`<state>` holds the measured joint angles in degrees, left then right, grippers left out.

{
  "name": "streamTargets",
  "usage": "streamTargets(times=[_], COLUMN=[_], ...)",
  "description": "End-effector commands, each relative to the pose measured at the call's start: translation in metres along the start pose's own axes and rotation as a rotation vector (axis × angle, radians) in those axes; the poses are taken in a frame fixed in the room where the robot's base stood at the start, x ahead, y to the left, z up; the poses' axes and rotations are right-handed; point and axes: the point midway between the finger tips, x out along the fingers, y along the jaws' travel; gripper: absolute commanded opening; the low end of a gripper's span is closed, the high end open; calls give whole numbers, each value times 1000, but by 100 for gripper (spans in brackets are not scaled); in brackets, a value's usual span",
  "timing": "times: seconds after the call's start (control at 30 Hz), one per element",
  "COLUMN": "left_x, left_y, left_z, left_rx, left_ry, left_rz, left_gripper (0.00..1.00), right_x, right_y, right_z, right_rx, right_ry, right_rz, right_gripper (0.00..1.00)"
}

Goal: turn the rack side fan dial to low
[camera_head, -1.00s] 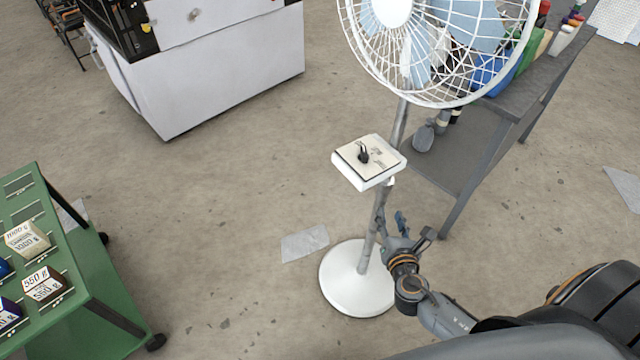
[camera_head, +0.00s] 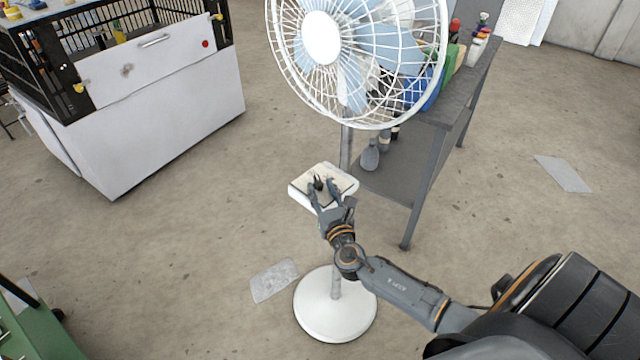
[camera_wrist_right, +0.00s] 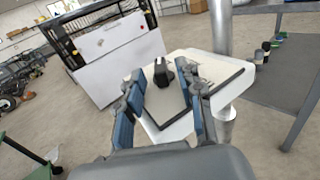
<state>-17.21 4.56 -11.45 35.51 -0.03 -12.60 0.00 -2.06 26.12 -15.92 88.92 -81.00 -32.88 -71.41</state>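The white pedestal fan (camera_head: 321,38) stands ahead of me with its control box (camera_head: 345,180) on the pole. A small black dial (camera_head: 318,184) sits on top of the box. My right gripper (camera_head: 324,188) is open over the box, its fingers on either side of the dial. In the right wrist view the dial (camera_wrist_right: 160,72) stands between the blue-padded fingers of the right gripper (camera_wrist_right: 164,85). I cannot tell whether either finger touches it. The setting marks are too small to read. My left gripper is not in view.
A grey shelf table (camera_head: 437,112) with bottles and bins stands behind the fan at right. A white machine cabinet (camera_head: 175,115) is at back left. A green cart (camera_head: 40,335) is at lower left. A sheet (camera_head: 274,281) lies by the fan's round base (camera_head: 335,318).

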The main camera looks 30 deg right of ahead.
Motion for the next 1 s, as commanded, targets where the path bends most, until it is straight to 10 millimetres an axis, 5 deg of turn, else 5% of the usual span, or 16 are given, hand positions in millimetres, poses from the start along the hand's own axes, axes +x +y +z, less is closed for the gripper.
streamTargets(times=[0.2, 0.5, 0.7, 1.0], left_x=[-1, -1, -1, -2], left_y=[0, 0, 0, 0], left_z=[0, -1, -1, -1], left_rx=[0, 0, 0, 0], left_ry=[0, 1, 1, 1], left_rz=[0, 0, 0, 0], left_gripper=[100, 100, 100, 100], right_x=[18, 20, 19, 19], right_y=[0, 0, 0, 0], right_z=[0, -1, -1, 0], right_rx=[0, 0, 0, 0], right_ry=[1, 1, 1, 1], right_rz=[1, 0, 0, -13], right_gripper=[37, 37, 0, 0])
